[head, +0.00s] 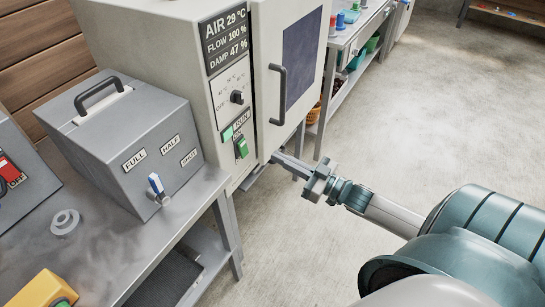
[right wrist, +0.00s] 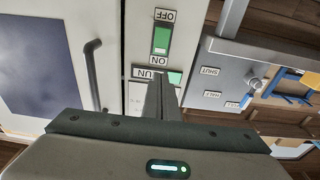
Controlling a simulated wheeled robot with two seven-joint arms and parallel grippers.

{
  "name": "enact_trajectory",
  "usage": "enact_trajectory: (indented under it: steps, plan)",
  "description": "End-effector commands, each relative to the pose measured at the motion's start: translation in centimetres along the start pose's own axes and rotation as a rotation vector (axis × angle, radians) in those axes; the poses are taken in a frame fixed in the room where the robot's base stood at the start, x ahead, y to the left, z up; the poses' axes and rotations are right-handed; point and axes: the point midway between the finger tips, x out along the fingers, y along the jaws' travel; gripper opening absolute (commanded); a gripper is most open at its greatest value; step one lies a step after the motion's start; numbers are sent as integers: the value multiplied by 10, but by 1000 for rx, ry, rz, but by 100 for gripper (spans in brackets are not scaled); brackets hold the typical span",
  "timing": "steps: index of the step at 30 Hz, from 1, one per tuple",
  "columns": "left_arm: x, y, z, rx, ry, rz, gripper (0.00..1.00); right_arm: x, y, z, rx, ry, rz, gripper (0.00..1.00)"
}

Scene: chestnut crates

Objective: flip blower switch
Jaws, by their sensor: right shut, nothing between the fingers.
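The blower switch (head: 242,147) is a green rocker low on the front of the pale cabinet (head: 210,110), below a RUN label. In the right wrist view the switch (right wrist: 161,40) appears upside down, between OFF and ON labels. A green RUN lamp (head: 227,134) sits beside the label. My right gripper (head: 277,158) is shut and empty, its fingers pointing at the cabinet, to the right of and a little below the switch in the head view. In the right wrist view its closed fingers (right wrist: 165,80) cover part of the panel near the lamp. My left gripper is not in view.
The cabinet door has a dark handle (head: 279,94) near my fingers. A grey box (head: 130,145) with a small tap (head: 158,190) stands on the metal bench (head: 120,245) to the left. The floor (head: 450,110) at right is clear.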

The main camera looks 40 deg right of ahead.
Motion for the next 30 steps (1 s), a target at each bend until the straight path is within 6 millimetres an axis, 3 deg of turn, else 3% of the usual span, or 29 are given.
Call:
enact_trajectory:
  steps: [9, 19, 30]
  plan:
    - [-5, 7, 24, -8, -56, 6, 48, -29, 0, -8, -1, 1, -1, 0]
    - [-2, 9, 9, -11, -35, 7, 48, -33, 0, -10, -1, 1, -1, 0]
    - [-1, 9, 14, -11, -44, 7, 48, -33, 0, -10, -1, 1, -1, 0]
